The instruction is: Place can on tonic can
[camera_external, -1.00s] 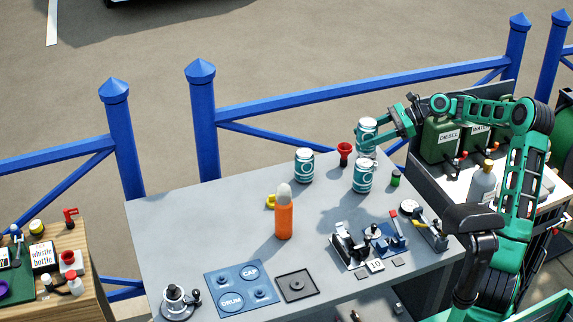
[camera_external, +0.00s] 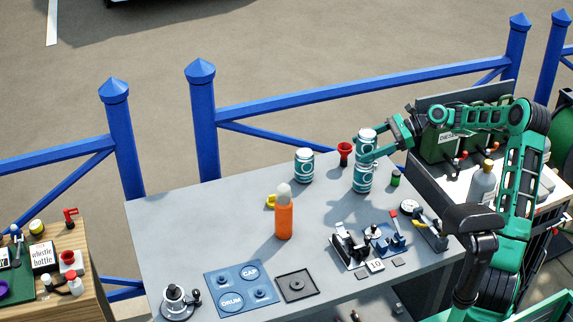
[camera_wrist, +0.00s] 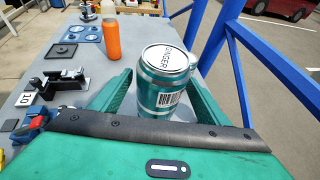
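A teal-and-white can (camera_external: 366,141), whose lid reads GINGER in the wrist view (camera_wrist: 168,80), is between the fingers of my gripper (camera_external: 372,147). The fingers (camera_wrist: 162,85) flank its sides and appear shut on it. It is upright, directly above another teal-and-white can (camera_external: 362,181) standing on the grey table. The two look stacked in the external view, but whether they touch fully is hard to tell. A third similar can (camera_external: 304,166) stands apart to the left.
A red funnel (camera_external: 344,152) stands behind the stack and a small green-capped jar (camera_external: 395,178) to its right. An orange bottle (camera_external: 284,219) stands left of centre on the grey table (camera_external: 170,235). Metal fittings (camera_external: 352,245) lie along the front. A blue railing (camera_external: 340,88) runs behind.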

